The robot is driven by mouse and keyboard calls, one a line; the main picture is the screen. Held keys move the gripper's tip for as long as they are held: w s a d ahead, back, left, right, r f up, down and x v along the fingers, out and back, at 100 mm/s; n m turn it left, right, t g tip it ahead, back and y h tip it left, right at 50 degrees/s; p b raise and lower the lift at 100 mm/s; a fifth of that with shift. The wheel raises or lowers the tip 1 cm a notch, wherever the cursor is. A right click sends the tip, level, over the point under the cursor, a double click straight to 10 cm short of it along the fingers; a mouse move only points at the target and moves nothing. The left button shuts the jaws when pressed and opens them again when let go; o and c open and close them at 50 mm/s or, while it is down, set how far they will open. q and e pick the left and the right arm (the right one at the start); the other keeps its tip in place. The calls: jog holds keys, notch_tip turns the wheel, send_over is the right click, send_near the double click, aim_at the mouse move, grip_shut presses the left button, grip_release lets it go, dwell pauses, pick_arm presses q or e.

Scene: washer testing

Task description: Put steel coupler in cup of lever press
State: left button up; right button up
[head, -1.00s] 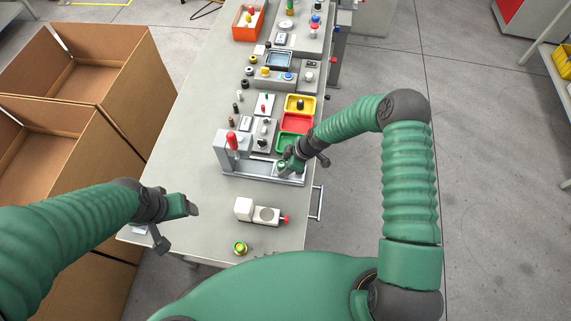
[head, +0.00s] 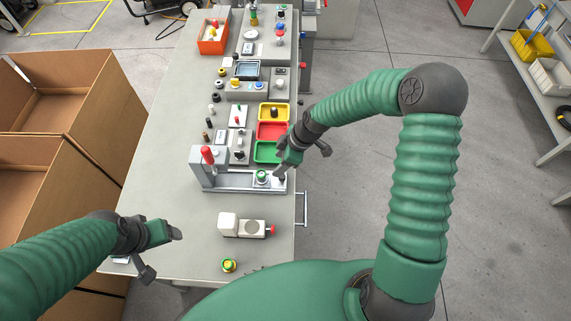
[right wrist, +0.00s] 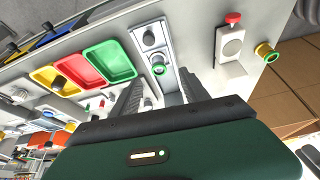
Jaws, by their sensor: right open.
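The lever press (head: 222,181) is a grey rail device with an upright and a red handle at its left end. A silver piece with a green ring (head: 262,175), which looks like the steel coupler, stands upright at the right part of its base. It also shows in the right wrist view (right wrist: 158,69); it appears seated in the cup, whose rim is too small to make out. My right gripper (head: 283,172) is open and empty, just right of and above the piece, apart from it. My left gripper (head: 176,233) hovers over the table's left front; its jaws are unclear.
Green (head: 267,152), red (head: 271,131) and yellow (head: 265,112) trays lie behind the press. A white box with a red knob (head: 231,225) and a yellow-green button (head: 229,265) stand in front. The table's left side is clear; cardboard boxes (head: 80,120) stand beyond it.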

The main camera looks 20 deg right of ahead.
pick_arm(q)
jog(key=shift+a, duration=0.25)
pick_arm(e)
jog(key=s+d+r+m+h, duration=0.1)
jog(key=s+r+m+h, duration=0.1)
jog(key=s+r+m, duration=0.3)
jog(key=s+d+r+m+h, duration=0.2)
jog(key=s+r+m, duration=0.3)
jog(key=s, duration=0.6)
jog(key=shift+r+m, duration=0.4)
jog(key=shift+m, duration=0.8)
pick_arm(q)
jog(key=shift+d, duration=0.25)
pick_arm(e)
jog(key=shift+s+d, duration=0.1)
jog(key=shift+d, duration=0.15)
